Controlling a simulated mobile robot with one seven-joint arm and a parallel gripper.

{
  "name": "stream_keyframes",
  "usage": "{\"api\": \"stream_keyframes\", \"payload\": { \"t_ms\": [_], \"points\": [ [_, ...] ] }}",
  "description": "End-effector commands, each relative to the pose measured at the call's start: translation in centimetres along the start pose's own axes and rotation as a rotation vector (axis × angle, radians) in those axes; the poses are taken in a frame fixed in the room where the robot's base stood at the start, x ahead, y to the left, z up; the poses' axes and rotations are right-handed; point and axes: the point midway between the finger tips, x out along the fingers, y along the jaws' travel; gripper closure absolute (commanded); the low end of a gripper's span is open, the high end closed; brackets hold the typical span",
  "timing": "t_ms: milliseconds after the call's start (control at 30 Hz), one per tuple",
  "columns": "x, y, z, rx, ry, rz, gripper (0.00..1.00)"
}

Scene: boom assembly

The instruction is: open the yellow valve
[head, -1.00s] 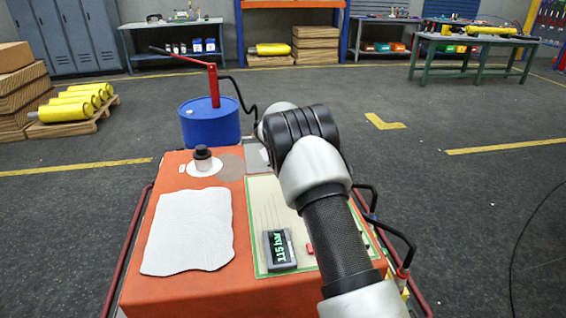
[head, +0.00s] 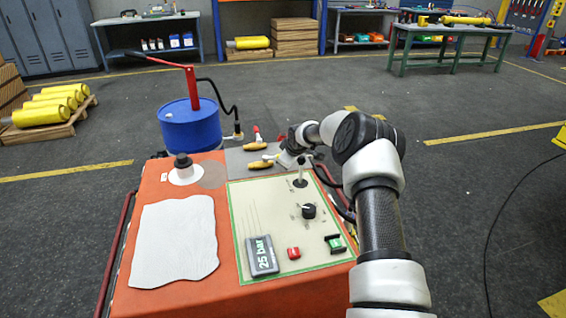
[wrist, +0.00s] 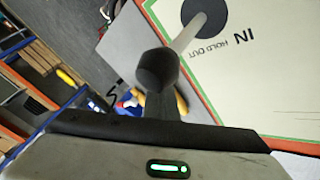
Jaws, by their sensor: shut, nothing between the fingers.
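Two small yellow-tan handles, one behind the other, show on the grey plate at the back of the orange cart in the head view: the rear handle (head: 256,146) and the front handle (head: 260,165). I cannot tell which one is the yellow valve, or its setting. A yellow piece (wrist: 140,98) is partly hidden behind my gripper in the wrist view. My gripper (head: 288,157) is just right of these handles, partly hidden by a pale lever. In the wrist view my gripper (wrist: 166,104) is dark, shut and empty, close behind the lever's dark knob.
The lever (head: 300,174) stands on the cream panel (head: 268,212), near a black knob (head: 308,211) and a display reading 25 bar (head: 262,256). A blue drum (head: 190,125) with a red pump handle stands behind. A white cloth (head: 175,240) lies left.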

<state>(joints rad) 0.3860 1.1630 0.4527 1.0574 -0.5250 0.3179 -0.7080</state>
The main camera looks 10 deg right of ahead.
Motion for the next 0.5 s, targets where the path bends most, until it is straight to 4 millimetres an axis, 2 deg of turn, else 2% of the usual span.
{"api": "stream_keyframes", "payload": {
  "t_ms": [500],
  "points": [
    [1.8, 2.8, 0.3, 0.003, -0.002, 0.002, 1.0]
  ]
}}
